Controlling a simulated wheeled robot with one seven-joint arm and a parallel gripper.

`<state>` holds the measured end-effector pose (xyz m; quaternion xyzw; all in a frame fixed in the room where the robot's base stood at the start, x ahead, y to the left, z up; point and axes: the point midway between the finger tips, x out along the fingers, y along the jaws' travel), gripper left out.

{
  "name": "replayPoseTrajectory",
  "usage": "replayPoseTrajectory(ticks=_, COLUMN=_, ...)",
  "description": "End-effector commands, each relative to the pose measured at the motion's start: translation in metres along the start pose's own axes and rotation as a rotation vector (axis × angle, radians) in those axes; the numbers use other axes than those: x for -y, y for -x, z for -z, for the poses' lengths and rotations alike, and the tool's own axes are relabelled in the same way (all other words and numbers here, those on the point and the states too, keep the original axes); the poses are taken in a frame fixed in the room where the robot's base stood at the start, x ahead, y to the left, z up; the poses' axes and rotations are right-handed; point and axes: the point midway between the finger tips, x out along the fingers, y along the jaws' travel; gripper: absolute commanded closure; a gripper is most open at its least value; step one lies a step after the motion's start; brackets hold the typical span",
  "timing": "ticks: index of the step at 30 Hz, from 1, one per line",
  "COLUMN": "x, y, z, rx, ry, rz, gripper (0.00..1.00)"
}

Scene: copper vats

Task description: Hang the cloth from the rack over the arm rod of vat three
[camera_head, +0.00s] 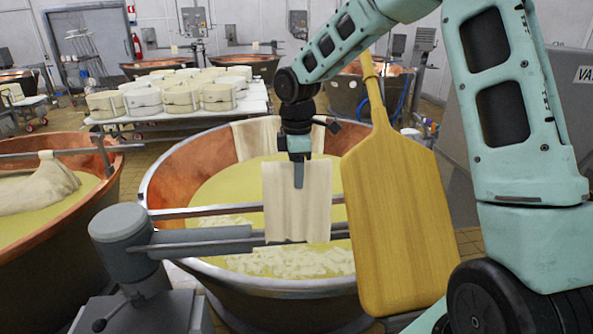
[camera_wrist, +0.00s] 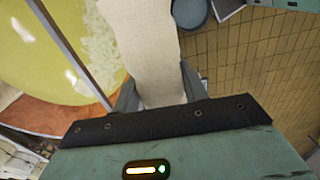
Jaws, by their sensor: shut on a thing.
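My gripper (camera_head: 298,178) is shut on the top of a cream cloth (camera_head: 297,215), which hangs down flat in front of the central copper vat (camera_head: 165,190). In the wrist view the cloth (camera_wrist: 145,50) runs out from between my fingers (camera_wrist: 157,92). A thin metal rod (camera_head: 205,211) crosses the vat and passes behind the cloth; a lower rod (camera_head: 205,247) runs from a grey cylindrical head (camera_head: 118,232) near the cloth's bottom edge. I cannot tell whether the cloth touches either rod. No vat number is readable.
A large wooden paddle (camera_head: 400,215) stands right of the cloth, close to my arm. Another cloth (camera_head: 257,137) drapes the vat's far rim. A left vat (camera_head: 95,215) holds a bunched cloth (camera_head: 40,186). A table with white cheeses (camera_head: 135,129) stands behind.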

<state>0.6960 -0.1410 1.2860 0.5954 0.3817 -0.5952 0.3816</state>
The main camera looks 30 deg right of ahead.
Motion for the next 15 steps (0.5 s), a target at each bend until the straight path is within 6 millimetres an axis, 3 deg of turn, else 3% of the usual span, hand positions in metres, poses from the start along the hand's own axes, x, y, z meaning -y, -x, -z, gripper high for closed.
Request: replayPoseTrajectory(ticks=15, x=0.0, y=-0.044, z=0.0, rx=-0.001, ry=-0.001, rz=0.0, gripper=0.96)
